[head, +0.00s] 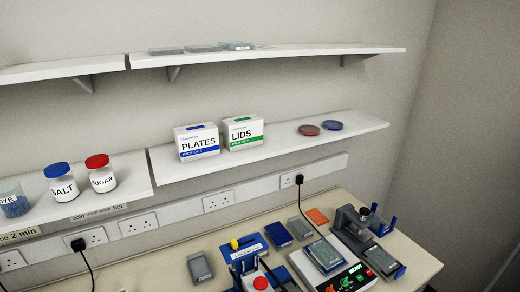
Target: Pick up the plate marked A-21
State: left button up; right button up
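No label reading A-21 can be made out in the head view. Several plate-like items lie on the bench: a grey plate (200,267) at the left, a blue plate (278,234), a grey plate (300,229) beside it, and a clear-topped plate (324,254) on a white device with lit markings. Another plate (381,260) sits in a dark and blue device at the right. Flat grey plates (203,48) also lie on the top shelf, seen nearly edge-on. Neither of my grippers is in view.
The middle shelf (290,152) holds a PLATES box (198,145), a LIDS box (243,135) and two round dishes (309,130). SALT (61,188) and SUGAR (101,179) jars stand left. Bench items are crowded; the bench's right end (420,264) is clear.

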aim_at(379, 256)
jog(key=z, duration=0.35)
jog(key=k, duration=0.5)
jog(key=z, duration=1)
jog(key=k, duration=0.8)
jog(key=z, duration=1.35)
jog(key=i, duration=2.85)
jog(key=u, duration=1.4)
jog(key=i, duration=0.8)
jog(key=u, duration=0.95)
